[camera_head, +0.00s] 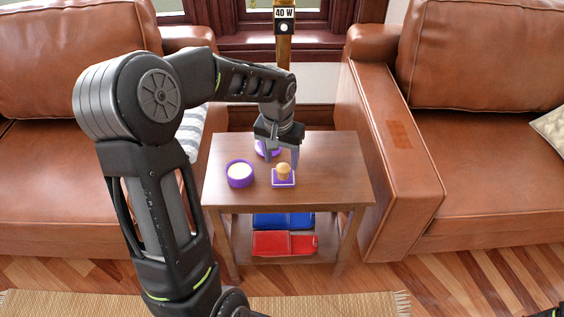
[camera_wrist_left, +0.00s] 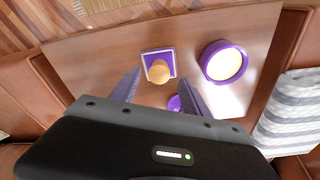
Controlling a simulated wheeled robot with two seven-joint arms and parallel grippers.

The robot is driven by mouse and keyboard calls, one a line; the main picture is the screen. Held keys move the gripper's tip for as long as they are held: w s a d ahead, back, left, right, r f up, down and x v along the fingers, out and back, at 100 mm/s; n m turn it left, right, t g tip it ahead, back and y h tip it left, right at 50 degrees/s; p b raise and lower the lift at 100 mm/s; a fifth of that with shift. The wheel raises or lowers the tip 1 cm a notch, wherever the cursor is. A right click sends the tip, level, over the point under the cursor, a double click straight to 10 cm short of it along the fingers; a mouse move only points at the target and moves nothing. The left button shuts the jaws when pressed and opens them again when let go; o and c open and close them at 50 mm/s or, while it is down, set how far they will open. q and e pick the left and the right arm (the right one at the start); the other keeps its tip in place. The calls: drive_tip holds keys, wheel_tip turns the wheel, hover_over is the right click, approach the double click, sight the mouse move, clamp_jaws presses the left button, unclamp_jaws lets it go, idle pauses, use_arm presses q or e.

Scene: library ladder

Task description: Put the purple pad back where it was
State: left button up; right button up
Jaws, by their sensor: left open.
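The purple pad (camera_head: 276,182) is a small square with a pale edge, on the side table (camera_head: 335,170). A light-brown rounded knob (camera_head: 283,170) stands on it. In the left wrist view the pad (camera_wrist_left: 148,56) and knob (camera_wrist_left: 159,72) are near the fingertips. My left gripper (camera_head: 281,161) is open and points down just behind and above the knob. I cannot tell whether a finger touches the knob.
A round purple-rimmed container with a cream top (camera_head: 239,173) stands left of the pad. A purple round base (camera_head: 262,150) is partly hidden behind my gripper. Blue (camera_head: 283,220) and red (camera_head: 285,243) items lie on the lower shelf. Brown leather sofas (camera_head: 392,150) flank the table.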

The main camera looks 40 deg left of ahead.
use_arm(q)
wheel_tip(320, 180, up, 7)
drive_tip(key=shift+s+f+p, duration=0.15)
drive_tip(key=shift+s+p, duration=0.25)
drive_tip(key=shift+p, duration=0.05)
drive_tip(key=shift+s, duration=0.1)
